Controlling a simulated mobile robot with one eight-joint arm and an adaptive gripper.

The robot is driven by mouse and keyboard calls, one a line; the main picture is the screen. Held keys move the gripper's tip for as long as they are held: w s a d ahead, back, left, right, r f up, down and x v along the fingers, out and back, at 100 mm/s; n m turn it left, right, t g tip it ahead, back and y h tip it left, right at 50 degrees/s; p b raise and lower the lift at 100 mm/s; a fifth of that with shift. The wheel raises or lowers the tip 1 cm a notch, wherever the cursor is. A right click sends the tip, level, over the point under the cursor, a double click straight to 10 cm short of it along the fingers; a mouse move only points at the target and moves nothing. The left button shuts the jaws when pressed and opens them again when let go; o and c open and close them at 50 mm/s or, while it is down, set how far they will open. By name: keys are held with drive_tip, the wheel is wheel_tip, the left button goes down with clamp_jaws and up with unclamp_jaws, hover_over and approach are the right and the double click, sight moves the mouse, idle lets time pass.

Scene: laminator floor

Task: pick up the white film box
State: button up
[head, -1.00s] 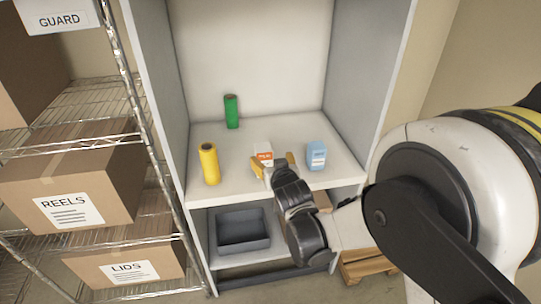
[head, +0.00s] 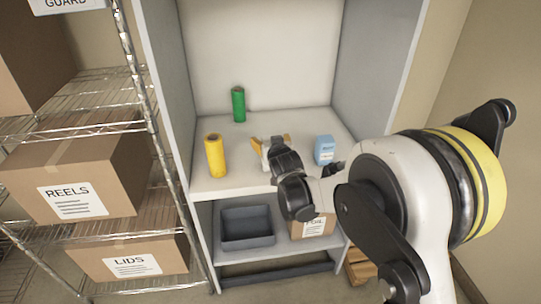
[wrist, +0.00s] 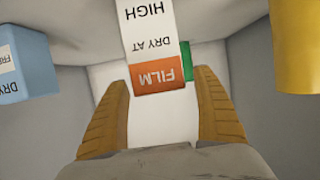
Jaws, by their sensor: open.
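The white film box (wrist: 150,35) has an orange band reading FILM and appears upside down in the wrist view. It stands on the upper shelf of the cabinet (head: 235,184). My gripper (head: 270,139) is open at this shelf and hides most of the box in the head view. In the wrist view its two yellow fingers (wrist: 165,90) lie to either side of the box's labelled end, with a gap on each side. I cannot tell exactly how deep the box sits between them.
A yellow roll (head: 216,156) stands left of my gripper, a blue box (head: 325,150) right of it, and a green roll (head: 238,105) behind. A grey bin (head: 247,240) and a carton (head: 312,226) sit on the lower shelf. A wire rack (head: 150,120) stands at left.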

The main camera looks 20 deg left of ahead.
drive_tip(key=c, duration=1.5)
drive_tip(key=shift+r, duration=0.15)
